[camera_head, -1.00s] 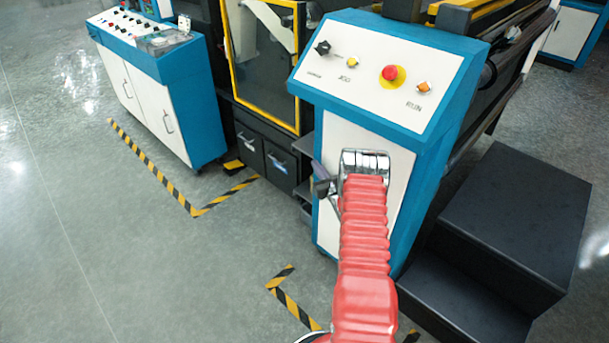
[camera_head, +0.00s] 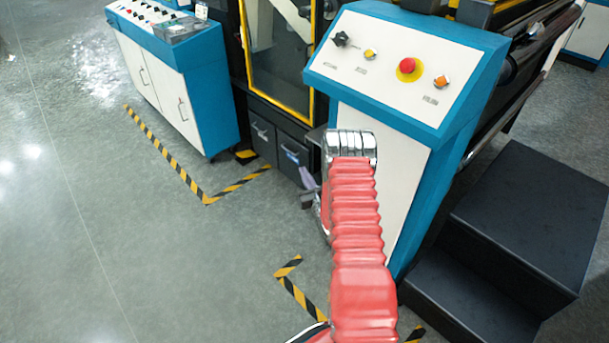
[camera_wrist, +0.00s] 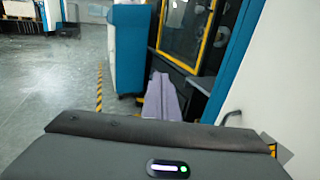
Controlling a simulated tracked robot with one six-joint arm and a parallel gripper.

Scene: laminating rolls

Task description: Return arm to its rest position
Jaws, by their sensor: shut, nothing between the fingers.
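My arm, in a red ribbed sleeve, rises from the bottom middle of the head view, in front of the control console (camera_head: 400,85). My gripper (camera_head: 306,178) shows small at the left of the arm's chrome end, beside the console's white front panel. In the wrist view its pale purple fingers (camera_wrist: 161,82) lie side by side, shut and empty, pointing ahead towards the dark machine base. The fingers appear clear of the console and drawers; part of the gripper is hidden by the wrist housing.
The console has a black knob (camera_head: 341,39), a red button (camera_head: 409,68) and an orange button (camera_head: 441,81). A blue-white cabinet (camera_head: 165,75) stands left, black steps (camera_head: 530,225) right. Striped floor tape (camera_head: 207,199) marks the floor; open floor lies left.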

